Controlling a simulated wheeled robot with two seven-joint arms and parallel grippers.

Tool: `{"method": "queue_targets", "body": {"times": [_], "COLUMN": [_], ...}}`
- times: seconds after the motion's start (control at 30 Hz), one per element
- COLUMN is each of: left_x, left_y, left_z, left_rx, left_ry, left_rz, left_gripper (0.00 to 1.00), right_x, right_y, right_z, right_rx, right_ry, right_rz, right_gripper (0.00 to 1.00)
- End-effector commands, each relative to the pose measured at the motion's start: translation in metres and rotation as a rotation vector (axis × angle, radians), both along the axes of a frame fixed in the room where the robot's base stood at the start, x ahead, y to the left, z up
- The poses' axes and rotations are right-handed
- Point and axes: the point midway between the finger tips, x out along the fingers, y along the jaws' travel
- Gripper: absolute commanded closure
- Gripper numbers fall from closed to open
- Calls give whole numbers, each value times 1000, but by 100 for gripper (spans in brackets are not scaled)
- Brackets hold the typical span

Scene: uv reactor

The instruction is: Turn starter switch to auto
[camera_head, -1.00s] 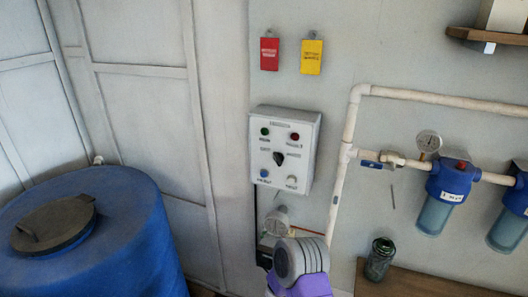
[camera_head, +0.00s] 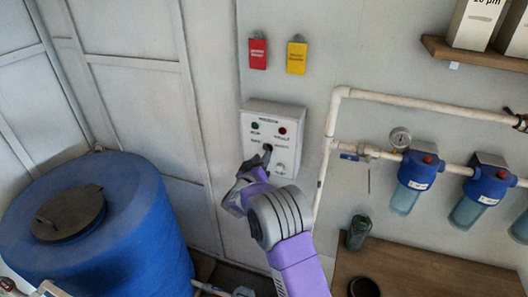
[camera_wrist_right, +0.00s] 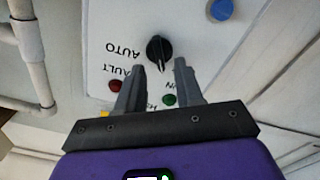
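The starter switch is a black knob on a white control box (camera_head: 250,115) on the wall. In the right wrist view the knob (camera_wrist_right: 159,48) shows upside down, its pale pointer mark toward the gap between the red lamp (camera_wrist_right: 116,85) and green lamp (camera_wrist_right: 169,99). The AUTO label (camera_wrist_right: 124,50) is left of the knob there. My right gripper (camera_wrist_right: 158,66) is open, its fingertips just short of the knob, one toward each side; contact is not seen. In the head view the right gripper (camera_head: 264,156) hides part of the box's lower left. My left gripper is not seen.
A blue barrel (camera_head: 130,215) stands left of the box. White pipe (camera_head: 330,130) runs close to the box's right side, with blue filters (camera_head: 415,170) farther right. A wooden shelf (camera_head: 400,270) lies below. Red (camera_head: 258,54) and yellow (camera_head: 296,58) tags hang above.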

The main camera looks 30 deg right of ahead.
Motion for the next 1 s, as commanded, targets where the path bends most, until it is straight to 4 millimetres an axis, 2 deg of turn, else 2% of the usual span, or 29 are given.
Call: {"method": "queue_targets", "body": {"times": [0.03, 0.2, 0.57, 0.67, 0.8, 0.83, 1.0], "left_x": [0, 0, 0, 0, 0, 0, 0], "left_y": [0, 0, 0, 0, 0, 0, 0], "left_z": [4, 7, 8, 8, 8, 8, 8], "left_rx": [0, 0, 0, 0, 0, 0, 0], "left_ry": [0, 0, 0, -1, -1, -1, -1], "left_rz": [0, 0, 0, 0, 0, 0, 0], "left_gripper": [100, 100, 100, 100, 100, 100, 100], "right_x": [5, 18, 23, 22, 22, 22, 22], "right_y": [-8, -21, -26, -26, -26, -26, -26], "right_z": [1, 0, -1, -1, -1, -1, -1], "right_rx": [-1, 1, 2, 2, 2, 2, 2], "right_ry": [1, 1, 2, 2, 2, 2, 1], "right_rz": [-2, 0, 2, 2, 2, 2, 2], "right_gripper": [64, 64, 64, 76, 98, 100, 100]}}
